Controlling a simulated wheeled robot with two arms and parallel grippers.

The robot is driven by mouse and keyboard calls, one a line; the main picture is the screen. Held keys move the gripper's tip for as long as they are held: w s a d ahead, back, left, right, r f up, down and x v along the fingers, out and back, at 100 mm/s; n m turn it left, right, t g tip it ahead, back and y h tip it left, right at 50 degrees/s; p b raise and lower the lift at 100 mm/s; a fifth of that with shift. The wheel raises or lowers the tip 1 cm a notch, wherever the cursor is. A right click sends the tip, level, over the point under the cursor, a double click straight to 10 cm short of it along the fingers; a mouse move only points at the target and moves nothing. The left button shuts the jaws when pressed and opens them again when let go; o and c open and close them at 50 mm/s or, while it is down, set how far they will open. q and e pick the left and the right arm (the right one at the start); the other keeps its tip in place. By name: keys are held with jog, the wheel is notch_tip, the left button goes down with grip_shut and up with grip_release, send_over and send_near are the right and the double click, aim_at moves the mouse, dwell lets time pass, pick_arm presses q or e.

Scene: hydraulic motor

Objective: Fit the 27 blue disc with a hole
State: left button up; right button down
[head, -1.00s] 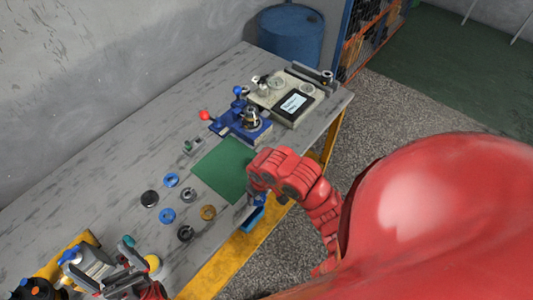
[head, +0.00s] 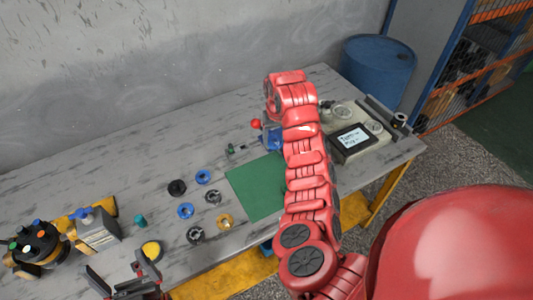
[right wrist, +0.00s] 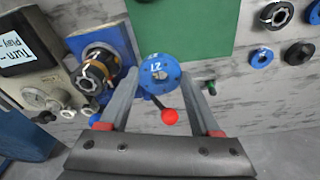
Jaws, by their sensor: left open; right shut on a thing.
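In the right wrist view, a blue disc (right wrist: 160,73) with a centre hole and the mark 27 is between the fingertips of my right gripper (right wrist: 158,82), which is shut on it. In the head view my right arm hides this gripper and the disc. It also hides most of the blue fixture (head: 272,138). My left gripper (head: 122,276) is open and empty at the bottom left, near the table's front edge.
A red-knobbed lever (right wrist: 169,116) shows just below the disc. Two blue rings (head: 204,177) and several dark rings lie left of the green mat (head: 252,190). A device with a screen (head: 352,140) stands at the right.

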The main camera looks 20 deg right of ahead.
jog(key=w+d+r+n+p, duration=0.1)
jog(key=d+n+p, duration=0.1)
jog(key=d, duration=0.2)
jog(key=w+d+r+n+p, duration=0.1)
jog(key=d+n+p, duration=0.1)
jog(key=d, duration=0.3)
jog(key=w+d+r+n+p, duration=0.1)
jog(key=d+n+p, duration=0.1)
jog(key=d, duration=0.2)
jog(key=shift+d+n+y, duration=0.15)
jog(key=shift+n+y, duration=0.15)
jog(key=shift+y, duration=0.1)
jog(key=shift+f+b, duration=0.65)
jog(key=shift+f, duration=1.1)
jog(key=shift+s+r, duration=0.1)
jog(key=shift+f+b, duration=0.65)
jog(key=shift+b, duration=0.3)
jog(key=shift+r, duration=0.35)
jog(key=shift+f+b, duration=0.5)
jog(key=shift+b, duration=0.15)
dwell(0.5)
